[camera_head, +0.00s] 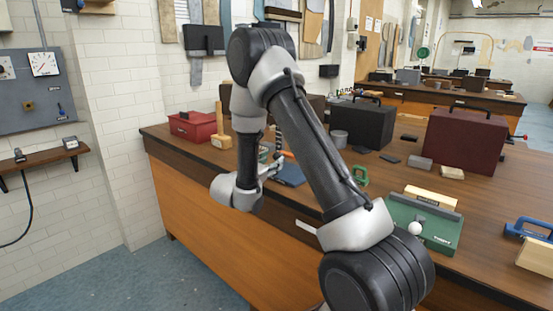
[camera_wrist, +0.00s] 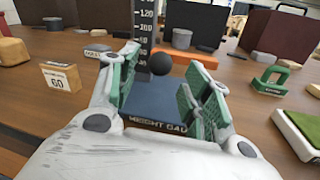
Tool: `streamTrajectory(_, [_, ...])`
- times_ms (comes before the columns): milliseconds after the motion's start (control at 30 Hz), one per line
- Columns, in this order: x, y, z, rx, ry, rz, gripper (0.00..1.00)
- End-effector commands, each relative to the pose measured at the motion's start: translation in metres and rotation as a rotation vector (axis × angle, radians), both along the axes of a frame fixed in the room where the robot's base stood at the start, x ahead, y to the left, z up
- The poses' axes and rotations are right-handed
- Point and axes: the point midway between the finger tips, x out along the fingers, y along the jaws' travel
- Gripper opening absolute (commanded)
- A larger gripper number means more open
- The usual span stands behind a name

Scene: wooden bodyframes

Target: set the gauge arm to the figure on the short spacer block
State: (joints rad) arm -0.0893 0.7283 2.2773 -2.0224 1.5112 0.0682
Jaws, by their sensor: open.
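The height gauge has a dark blue base (camera_wrist: 158,105) and an upright black scale (camera_wrist: 146,30) with white figures; 120 and 140 are readable near the top of the view. A black ball knob (camera_wrist: 161,64) is in front of the scale, on the gauge arm as far as I can tell. My gripper (camera_wrist: 160,75) is open, its green-padded fingers on either side of the knob with gaps. In the head view the gauge base (camera_head: 291,174) is beside my gripper (camera_head: 274,167). A wooden block (camera_wrist: 61,77) marked 60 stands at left; its smaller lettering is unreadable.
An orange bar (camera_wrist: 186,59) lies behind the knob. A green clamp-like piece (camera_wrist: 270,80) and a green-topped device (camera_wrist: 303,130) are at right. A red toolbox (camera_head: 192,126), a wooden mallet (camera_head: 221,140) and dark cases (camera_head: 362,124) stand on the bench.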

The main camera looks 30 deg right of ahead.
Motion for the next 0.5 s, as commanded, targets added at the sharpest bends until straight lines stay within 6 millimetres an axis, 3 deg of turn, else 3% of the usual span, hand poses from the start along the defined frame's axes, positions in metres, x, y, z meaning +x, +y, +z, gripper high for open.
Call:
streamTrajectory(200, [0.017, -0.030, 0.000, 0.001, -0.002, -0.003, 0.49])
streamTrajectory(500, [0.023, -0.039, 0.000, 0.001, -0.002, 0.000, 0.49])
